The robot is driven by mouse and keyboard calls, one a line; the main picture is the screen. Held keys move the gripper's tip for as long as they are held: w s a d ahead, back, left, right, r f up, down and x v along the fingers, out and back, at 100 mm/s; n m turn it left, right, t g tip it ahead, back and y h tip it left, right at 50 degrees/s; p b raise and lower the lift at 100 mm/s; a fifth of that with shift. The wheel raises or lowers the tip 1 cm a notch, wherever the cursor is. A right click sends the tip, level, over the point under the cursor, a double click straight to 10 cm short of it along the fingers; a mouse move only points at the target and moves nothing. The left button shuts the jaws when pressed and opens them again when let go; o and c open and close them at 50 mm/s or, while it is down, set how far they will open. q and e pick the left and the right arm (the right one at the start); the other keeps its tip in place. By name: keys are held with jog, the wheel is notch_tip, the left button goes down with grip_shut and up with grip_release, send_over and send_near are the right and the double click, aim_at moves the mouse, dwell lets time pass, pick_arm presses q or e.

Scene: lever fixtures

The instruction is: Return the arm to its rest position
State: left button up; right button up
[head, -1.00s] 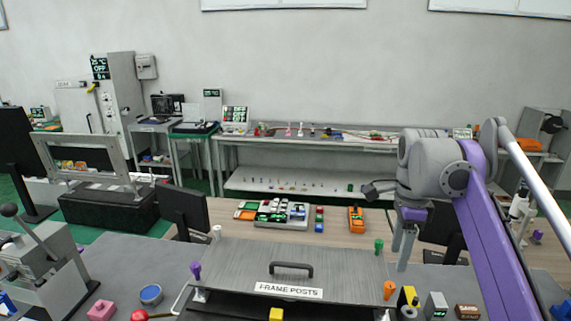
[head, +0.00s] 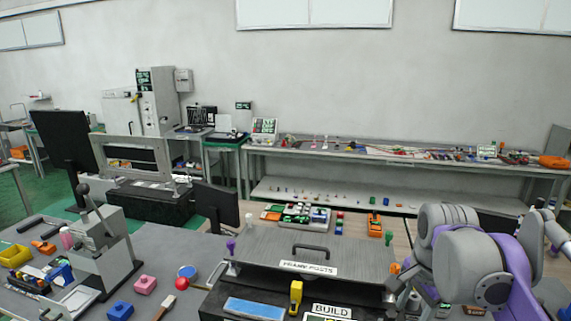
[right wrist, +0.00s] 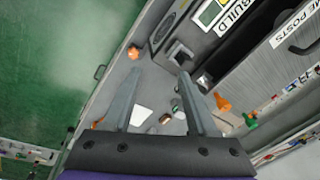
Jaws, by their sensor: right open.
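My right arm (head: 478,262), grey and purple, is folded at the lower right of the head view. Beyond the fingers lie the grey bench top and small loose parts, including a white piece (right wrist: 141,115). My left gripper is in neither view.
A grey FRAME POSTS lid (head: 270,255) with a dark handle lies mid-bench. A lever fixture (head: 103,243) stands at the left. A BUILD label (head: 332,311) is in front. Orange pegs (right wrist: 221,101) stand near the right fingers. Green floor (right wrist: 60,60) is open beside the bench.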

jog(key=s+a+f+n+t, duration=0.2)
jog(key=s+a+f+n, duration=0.1)
jog(key=s+f+n, duration=0.4)
jog(key=s+a+f+n+t, duration=0.2)
jog(key=s+f+n, duration=0.5)
jog(key=f, duration=0.6)
jog(key=shift+s+a, duration=0.15)
jog(key=shift+a, duration=0.75)
